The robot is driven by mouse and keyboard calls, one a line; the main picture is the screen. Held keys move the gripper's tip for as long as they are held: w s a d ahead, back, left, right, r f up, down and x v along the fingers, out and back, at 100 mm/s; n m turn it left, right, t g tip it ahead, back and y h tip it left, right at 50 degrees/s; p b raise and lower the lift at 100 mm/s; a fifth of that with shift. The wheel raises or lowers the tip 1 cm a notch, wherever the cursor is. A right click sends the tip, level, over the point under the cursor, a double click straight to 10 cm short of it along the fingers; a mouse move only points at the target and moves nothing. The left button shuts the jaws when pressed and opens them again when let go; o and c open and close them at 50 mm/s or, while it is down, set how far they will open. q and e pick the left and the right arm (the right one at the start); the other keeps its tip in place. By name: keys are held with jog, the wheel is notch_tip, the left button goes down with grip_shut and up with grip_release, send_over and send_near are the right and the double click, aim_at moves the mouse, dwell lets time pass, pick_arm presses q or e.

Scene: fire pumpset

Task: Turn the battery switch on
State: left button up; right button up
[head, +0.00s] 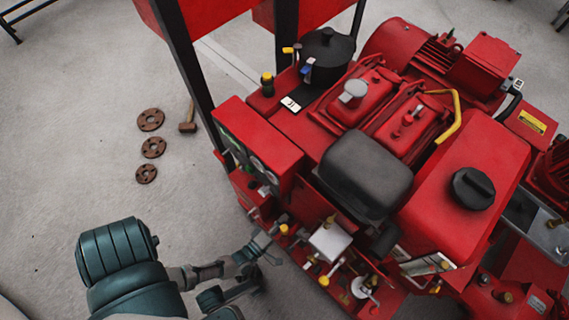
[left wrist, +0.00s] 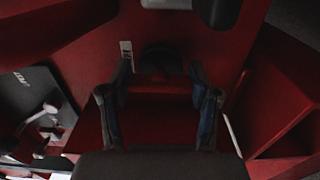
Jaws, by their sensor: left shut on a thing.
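In the left wrist view a dark, rounded switch (left wrist: 160,59), with a red piece just below it, sits on a red panel. This appears to be the battery switch. My left gripper (left wrist: 160,78) has one finger on each side of this and is shut on it. The dim light hides the exact contact and which way the switch is turned. In the head view my left gripper (head: 266,250) reaches to the lower left side of the red pumpset (head: 462,145). The switch cannot be made out there. My right gripper is not in view.
A red gauge box (head: 258,140) stands just above the gripper. A valve with a pale square block (head: 332,241) and several yellow-tipped fittings lie close to its right. Rusty flanges (head: 152,147) and a hammer (head: 188,120) lie on the open grey floor.

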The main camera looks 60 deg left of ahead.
pick_arm(q)
jog(key=shift+s+a+f+n, duration=0.1)
jog(key=shift+a+f+n, duration=0.05)
jog(key=shift+a+n, duration=0.15)
jog(key=o, duration=1)
jog(key=shift+c, duration=0.2)
jog(key=shift+o, duration=1)
jog(key=shift+d, duration=0.1)
